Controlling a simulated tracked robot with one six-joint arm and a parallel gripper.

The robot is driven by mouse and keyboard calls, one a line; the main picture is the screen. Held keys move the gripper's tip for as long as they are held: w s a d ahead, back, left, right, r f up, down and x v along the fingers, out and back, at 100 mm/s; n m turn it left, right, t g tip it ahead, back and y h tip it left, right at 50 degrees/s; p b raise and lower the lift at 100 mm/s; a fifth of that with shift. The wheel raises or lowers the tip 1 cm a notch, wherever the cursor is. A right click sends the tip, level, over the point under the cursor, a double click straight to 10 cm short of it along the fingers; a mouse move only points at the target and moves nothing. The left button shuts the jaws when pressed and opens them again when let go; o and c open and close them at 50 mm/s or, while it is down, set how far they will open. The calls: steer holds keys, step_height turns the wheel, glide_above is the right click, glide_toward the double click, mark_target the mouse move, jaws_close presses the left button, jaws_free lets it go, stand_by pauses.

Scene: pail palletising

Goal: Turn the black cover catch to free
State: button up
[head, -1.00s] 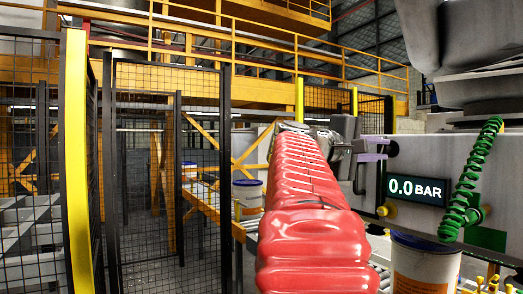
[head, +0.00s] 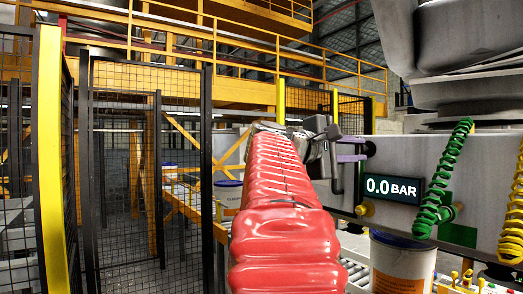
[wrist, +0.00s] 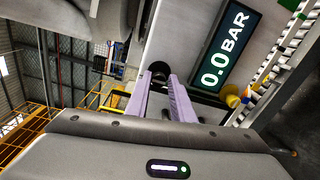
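The black cover catch (wrist: 160,68) is a small dark knob on the grey machine panel (wrist: 187,35). In the wrist view it lies straight ahead, at the tips of my two lilac fingers. In the head view it shows as a small dark knob (head: 370,148) just right of the fingertips. My gripper (wrist: 161,82) is open, with a clear gap between the fingers. The tips are at or just short of the knob; I cannot tell if they touch it. My gripper also shows in the head view (head: 362,149). The catch's turned position cannot be made out.
A display (head: 394,189) on the panel reads 0.0 BAR. Green coiled hose (head: 440,180) and yellow coiled hose (head: 513,215) hang at the right. A white pail (head: 402,268) stands below on rollers. Black mesh fencing (head: 145,180) closes the left side. A yellow knob (wrist: 232,97) sticks out near the display.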

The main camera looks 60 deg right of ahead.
steer(key=o, duration=0.4)
steer(key=shift+f, duration=0.1)
steer(key=shift+w, duration=0.1)
steer(key=v, duration=1.3)
steer(key=shift+a, duration=0.35)
